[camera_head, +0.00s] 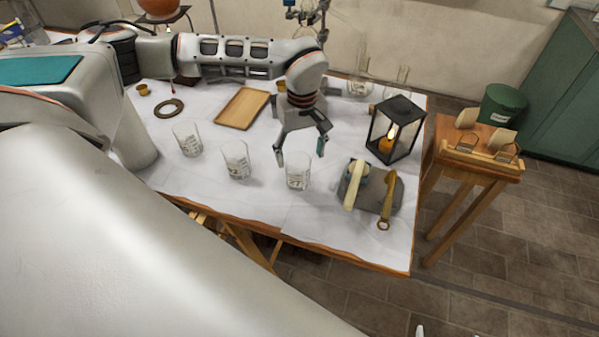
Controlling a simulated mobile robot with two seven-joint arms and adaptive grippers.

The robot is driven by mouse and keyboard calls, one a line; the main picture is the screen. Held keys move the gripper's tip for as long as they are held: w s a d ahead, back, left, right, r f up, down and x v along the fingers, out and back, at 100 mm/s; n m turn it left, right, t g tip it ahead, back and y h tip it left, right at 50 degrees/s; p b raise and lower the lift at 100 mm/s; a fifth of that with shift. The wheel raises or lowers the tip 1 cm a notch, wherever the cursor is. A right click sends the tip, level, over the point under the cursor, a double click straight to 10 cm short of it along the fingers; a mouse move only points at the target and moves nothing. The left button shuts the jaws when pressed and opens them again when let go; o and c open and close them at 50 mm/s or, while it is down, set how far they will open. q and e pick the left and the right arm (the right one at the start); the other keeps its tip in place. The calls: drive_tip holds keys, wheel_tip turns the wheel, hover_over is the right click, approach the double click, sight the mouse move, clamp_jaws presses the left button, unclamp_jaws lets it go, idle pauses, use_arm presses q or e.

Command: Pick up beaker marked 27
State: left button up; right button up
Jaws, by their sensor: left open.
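Three clear glass beakers with dark markings stand upright in a slanting row on the white-topped table. They are a left beaker (187,139), a middle beaker (236,161) and a right beaker (298,173). The markings are too small to read surely, so I cannot tell which is 27. My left gripper (300,153) is open and points down by the right beaker, its fingers apart near the rim. I cannot tell whether they touch the glass. What seem to be tips of my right gripper (448,333) just show at the bottom edge.
A black lantern (397,128) and a grey block with handled tools (370,188) stand right of the beakers. A wooden tray (242,108) and dark ring (169,108) lie behind. Glassware (359,82) stands at the back. A wooden stand (480,155) is beyond the table's right edge.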

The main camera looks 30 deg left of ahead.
sight(298, 166)
use_arm(q)
drive_tip(key=f, duration=0.3)
drive_tip(key=shift+s+a+f, duration=0.15)
drive_tip(key=shift+s+f, duration=0.15)
drive_tip(key=shift+s, duration=0.05)
drive_tip(key=shift+f, duration=0.7)
drive_tip(key=c, duration=1.2)
drive_tip(key=shift+r, duration=0.1)
